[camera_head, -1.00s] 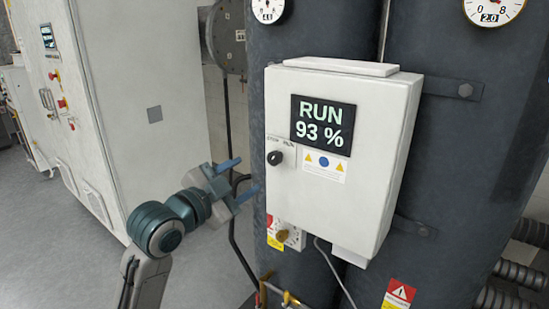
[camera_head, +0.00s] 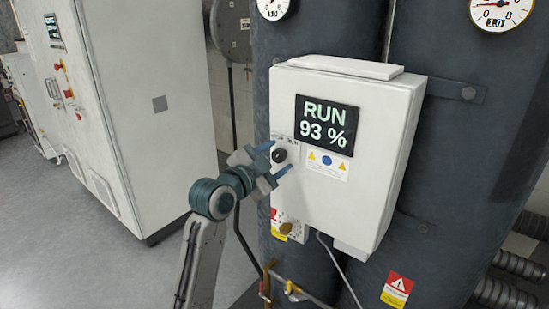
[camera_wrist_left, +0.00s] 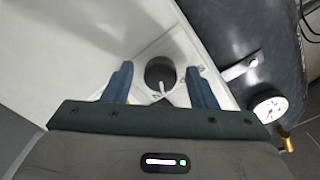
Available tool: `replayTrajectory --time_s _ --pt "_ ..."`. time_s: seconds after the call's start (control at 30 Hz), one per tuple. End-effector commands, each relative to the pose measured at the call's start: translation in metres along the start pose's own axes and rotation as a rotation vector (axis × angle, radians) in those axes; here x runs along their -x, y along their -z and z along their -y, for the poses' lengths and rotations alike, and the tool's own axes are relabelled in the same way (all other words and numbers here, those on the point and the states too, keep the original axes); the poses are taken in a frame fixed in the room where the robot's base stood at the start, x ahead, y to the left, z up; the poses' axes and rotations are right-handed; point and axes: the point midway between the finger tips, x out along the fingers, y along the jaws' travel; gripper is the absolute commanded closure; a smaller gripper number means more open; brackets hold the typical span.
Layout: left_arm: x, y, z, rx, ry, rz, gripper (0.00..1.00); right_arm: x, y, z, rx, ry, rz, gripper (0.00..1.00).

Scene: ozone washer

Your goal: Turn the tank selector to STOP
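The tank selector (camera_head: 279,156) is a small black round knob on the left part of the front of a white control box. The box's display (camera_head: 325,124) reads RUN 93 %. My left gripper (camera_head: 277,160) is open, with its blue-tipped fingers pointing at the knob. In the left wrist view the dark knob (camera_wrist_left: 160,72) with a pale pointer mark lies between the two open fingers (camera_wrist_left: 160,85). No contact between fingers and knob can be made out. The label above the knob is partly covered by a finger. My right gripper is not in view.
The white control box (camera_head: 385,150) is mounted on dark tanks (camera_head: 468,170) with gauges above. Below it are a brass-coloured knob (camera_head: 286,228), a yellow-handled valve (camera_head: 292,289) and a grey cable. A tall white cabinet (camera_head: 150,60) stands at left; the grey floor before it is clear.

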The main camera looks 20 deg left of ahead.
Motion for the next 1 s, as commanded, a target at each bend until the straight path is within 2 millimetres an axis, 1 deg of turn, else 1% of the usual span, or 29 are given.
replayTrajectory --time_s 0.03,0.17,0.2,0.23,0.47,0.63,0.77,1.0 --pt "0.0 0.0 0.0 0.0 0.0 0.0 0.56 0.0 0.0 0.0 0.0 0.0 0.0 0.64" --pt "0.0 0.0 0.0 0.0 0.0 0.0 0.81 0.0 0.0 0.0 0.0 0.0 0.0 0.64" --pt "0.0 0.0 0.0 0.0 0.0 0.0 0.89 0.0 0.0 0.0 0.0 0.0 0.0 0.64" --pt "0.0 0.0 0.0 0.0 0.0 0.0 0.93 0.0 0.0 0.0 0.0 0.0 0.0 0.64" --pt "0.0 0.0 0.0 0.013 -0.001 0.001 0.93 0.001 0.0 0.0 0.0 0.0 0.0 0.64" --pt "0.0 0.0 0.0 0.068 -0.001 0.002 0.93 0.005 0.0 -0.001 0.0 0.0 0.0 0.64" --pt "0.0 0.0 0.001 0.148 -0.002 0.003 0.93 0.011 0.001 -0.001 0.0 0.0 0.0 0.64" --pt "0.0 0.0 0.001 0.357 -0.002 0.005 0.93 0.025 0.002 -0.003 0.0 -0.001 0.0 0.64"
